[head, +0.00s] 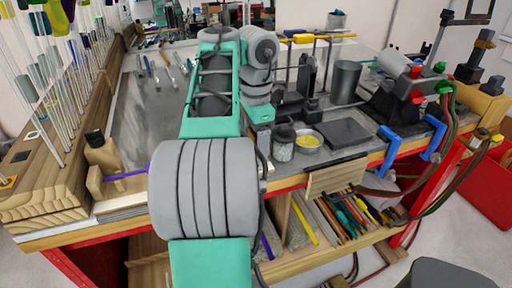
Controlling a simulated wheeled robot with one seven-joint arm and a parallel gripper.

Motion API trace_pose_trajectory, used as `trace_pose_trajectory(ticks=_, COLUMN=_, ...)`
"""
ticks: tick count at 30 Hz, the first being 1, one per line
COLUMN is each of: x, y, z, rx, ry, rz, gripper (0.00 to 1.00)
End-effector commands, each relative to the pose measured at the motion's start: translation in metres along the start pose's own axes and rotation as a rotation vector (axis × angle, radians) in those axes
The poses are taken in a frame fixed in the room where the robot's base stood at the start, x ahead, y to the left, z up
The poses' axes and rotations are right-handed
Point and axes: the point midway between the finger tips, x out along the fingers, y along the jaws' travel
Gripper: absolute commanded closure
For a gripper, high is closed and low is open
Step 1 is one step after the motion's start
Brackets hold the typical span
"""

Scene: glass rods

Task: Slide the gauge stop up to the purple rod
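A purple rod (126,176) lies near the front left edge of the bench. Its right part is hidden behind my arm. A small wooden block with a dark knob (103,158) stands at the rod's left end and looks like the gauge stop. I cannot tell whether the block and the rod touch. My arm rises through the middle of the head view and covers part of the bench. My gripper's fingers do not show; they are hidden behind the arm or out of view.
A wooden rack of upright glass rods (45,160) stands close on the left. Right of my arm are a grey cylinder (345,80), a yellow-filled dish (308,142), a dark slab (343,133) and blue clamps (391,145). The grey bench top (150,110) is mostly clear behind the block.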

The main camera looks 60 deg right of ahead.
Motion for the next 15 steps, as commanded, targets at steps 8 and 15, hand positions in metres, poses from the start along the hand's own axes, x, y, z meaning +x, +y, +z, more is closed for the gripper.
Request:
trace_pose_trajectory(ticks=8, x=-0.0003, y=0.0002, z=-0.0004, rx=0.001, ry=0.0, rz=0.001, gripper=0.45)
trace_pose_trajectory(ticks=15, x=-0.0002, y=0.0003, z=-0.0005, rx=0.001, ry=0.0, rz=0.001, gripper=0.65)
